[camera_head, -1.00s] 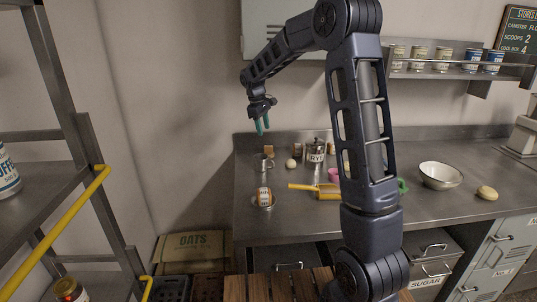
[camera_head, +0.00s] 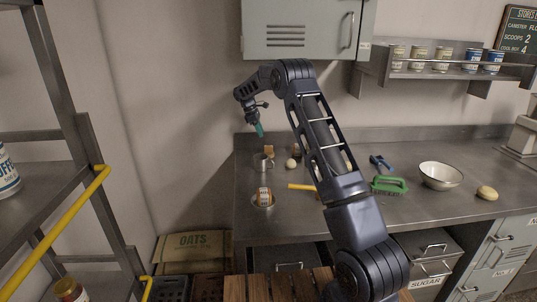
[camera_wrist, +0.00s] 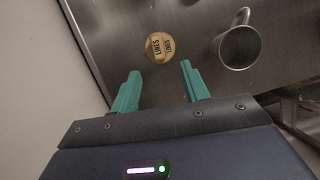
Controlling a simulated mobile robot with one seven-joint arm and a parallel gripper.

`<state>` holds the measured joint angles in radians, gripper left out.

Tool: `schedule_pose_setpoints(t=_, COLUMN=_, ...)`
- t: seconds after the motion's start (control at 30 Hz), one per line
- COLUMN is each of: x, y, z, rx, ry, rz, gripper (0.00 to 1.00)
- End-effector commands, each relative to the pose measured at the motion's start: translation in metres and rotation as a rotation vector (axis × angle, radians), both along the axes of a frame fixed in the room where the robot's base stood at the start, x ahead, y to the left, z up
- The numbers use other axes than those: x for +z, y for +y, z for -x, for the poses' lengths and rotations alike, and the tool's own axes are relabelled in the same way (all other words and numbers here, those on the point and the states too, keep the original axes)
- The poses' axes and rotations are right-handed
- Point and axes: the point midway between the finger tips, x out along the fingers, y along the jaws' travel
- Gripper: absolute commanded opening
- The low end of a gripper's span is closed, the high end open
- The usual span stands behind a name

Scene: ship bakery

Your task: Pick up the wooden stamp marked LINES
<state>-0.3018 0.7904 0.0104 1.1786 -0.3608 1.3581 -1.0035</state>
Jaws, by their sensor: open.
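The wooden stamp marked LINES (camera_wrist: 160,47) shows in the wrist view as a small round tan piece on the metal counter, with the word LINES on it. In the head view a small brown wooden piece (camera_head: 268,150) at the back left of the counter seems to be it; its label is too small to read there. My gripper (camera_wrist: 160,70) is open and empty, its teal fingers apart. In the wrist view the stamp lies just beyond the fingertips, between their lines. In the head view my gripper (camera_head: 260,131) hangs above the counter's back left corner, fingers down.
A metal mug (camera_wrist: 237,45) stands right of the stamp in the wrist view and also shows in the head view (camera_head: 262,162). A cabinet (camera_head: 300,30) hangs above.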

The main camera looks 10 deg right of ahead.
Motion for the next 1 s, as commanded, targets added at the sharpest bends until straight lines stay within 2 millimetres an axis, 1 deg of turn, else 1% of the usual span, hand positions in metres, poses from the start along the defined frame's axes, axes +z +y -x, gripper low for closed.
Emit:
schedule_pose_setpoints(t=0.1, x=-0.004, y=-0.003, z=-0.006, rx=0.014, ry=0.007, rz=0.008, gripper=0.45)
schedule_pose_setpoints(t=0.23, x=-0.012, y=-0.006, z=-0.006, rx=0.017, ry=0.008, rz=0.01, gripper=0.45)
schedule_pose_setpoints(t=0.5, x=-0.046, y=-0.02, z=-0.004, rx=0.016, ry=0.01, rz=0.01, gripper=0.45)
schedule_pose_setpoints(t=0.77, x=-0.061, y=-0.027, z=-0.002, rx=0.015, ry=0.007, rz=0.009, gripper=0.45)
schedule_pose_setpoints(t=0.87, x=-0.071, y=-0.032, z=-0.001, rx=0.014, ry=0.008, rz=0.009, gripper=0.45)
schedule_pose_setpoints(t=1.0, x=-0.089, y=-0.04, z=0.002, rx=0.014, ry=0.009, rz=0.01, gripper=0.45)
